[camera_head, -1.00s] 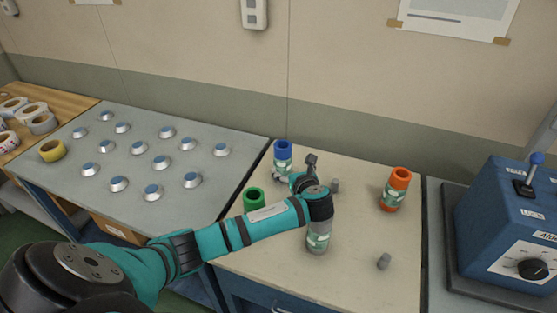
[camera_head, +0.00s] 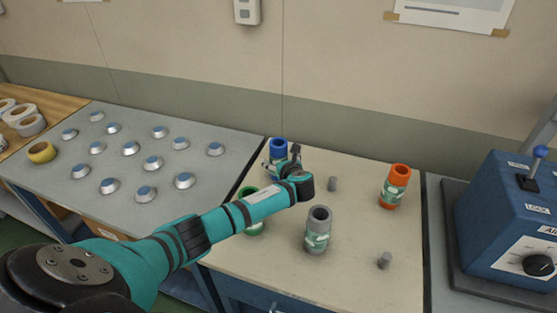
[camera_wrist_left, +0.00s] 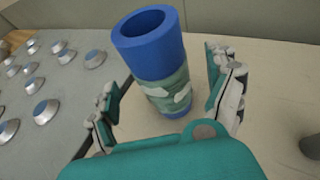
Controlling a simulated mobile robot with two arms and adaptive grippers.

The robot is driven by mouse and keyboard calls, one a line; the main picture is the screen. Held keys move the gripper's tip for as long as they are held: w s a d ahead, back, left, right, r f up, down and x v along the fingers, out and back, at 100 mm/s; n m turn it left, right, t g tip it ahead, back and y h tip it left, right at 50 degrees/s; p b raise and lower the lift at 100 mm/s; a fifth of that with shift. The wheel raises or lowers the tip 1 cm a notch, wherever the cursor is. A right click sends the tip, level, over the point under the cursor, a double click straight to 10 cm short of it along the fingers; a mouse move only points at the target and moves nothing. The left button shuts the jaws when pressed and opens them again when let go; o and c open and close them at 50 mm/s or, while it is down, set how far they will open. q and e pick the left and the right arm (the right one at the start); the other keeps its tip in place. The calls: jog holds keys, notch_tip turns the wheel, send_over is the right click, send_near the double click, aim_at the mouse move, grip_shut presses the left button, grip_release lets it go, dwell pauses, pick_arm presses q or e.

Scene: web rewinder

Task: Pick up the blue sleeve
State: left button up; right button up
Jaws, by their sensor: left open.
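The blue sleeve (camera_head: 278,146) stands upright near the back left corner of the beige table, with a green and white label around its middle. In the left wrist view the blue sleeve (camera_wrist_left: 152,62) stands between the two spread fingers, a little beyond them. My left gripper (camera_head: 281,164) is open and empty, right in front of the sleeve. In the left wrist view the left gripper (camera_wrist_left: 168,95) shows one finger on each side of the sleeve, without clear contact. The gripper hides part of the sleeve's lower half in the head view. My right gripper is not in view.
A green sleeve (camera_head: 252,226) stands partly behind my left arm. A grey sleeve (camera_head: 318,232) and an orange sleeve (camera_head: 395,187) stand upright farther right. Two small grey pegs (camera_head: 333,184) stand on the table. A blue machine (camera_head: 515,215) bounds the right side.

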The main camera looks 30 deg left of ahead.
pick_arm(q)
jog(key=shift+x, duration=1.7)
jog(key=shift+r, duration=0.1)
jog(key=c, duration=1.7)
